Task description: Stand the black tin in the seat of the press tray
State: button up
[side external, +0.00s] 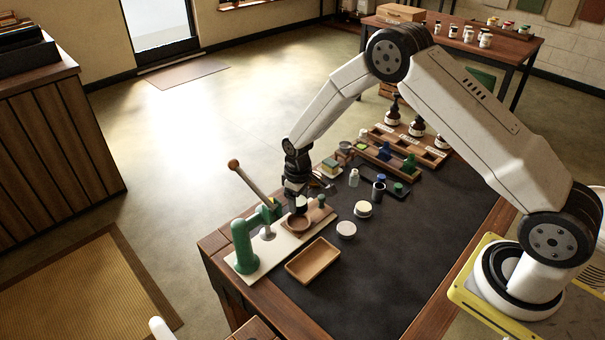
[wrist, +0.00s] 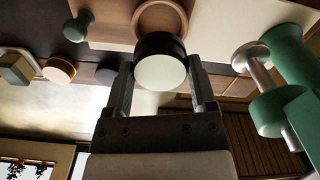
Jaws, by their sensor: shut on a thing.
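My gripper (side external: 297,190) is shut on the black tin (side external: 302,202), a short round tin with a pale, flat face. In the wrist view the tin (wrist: 160,64) sits between the two fingers of my gripper (wrist: 163,92), its pale face toward the camera. The ring (wrist: 160,8) also shows just beyond the tin in the wrist view. The tin appears above the ring; the exact gap cannot be told. Part of the tin is hidden by the fingers.
The green press (side external: 243,245) with its raised lever (side external: 250,183) stands left of the ring. A green-topped knob (side external: 321,201) is close on the right. An empty wooden tray (side external: 313,261) lies in front. Pale round tins (side external: 346,230) stand right; the dark mat's front is clear.

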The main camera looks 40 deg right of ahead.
aim_at(299, 224)
jog(key=shift+f, duration=0.15)
jog(key=shift+f, duration=1.9)
jog(key=shift+f, duration=0.95)
dwell(0.9)
jog(key=o, duration=1.1)
jog(key=shift+r, duration=0.1)
jog(key=shift+r, duration=3.4)
jog(key=shift+s+r, duration=0.1)
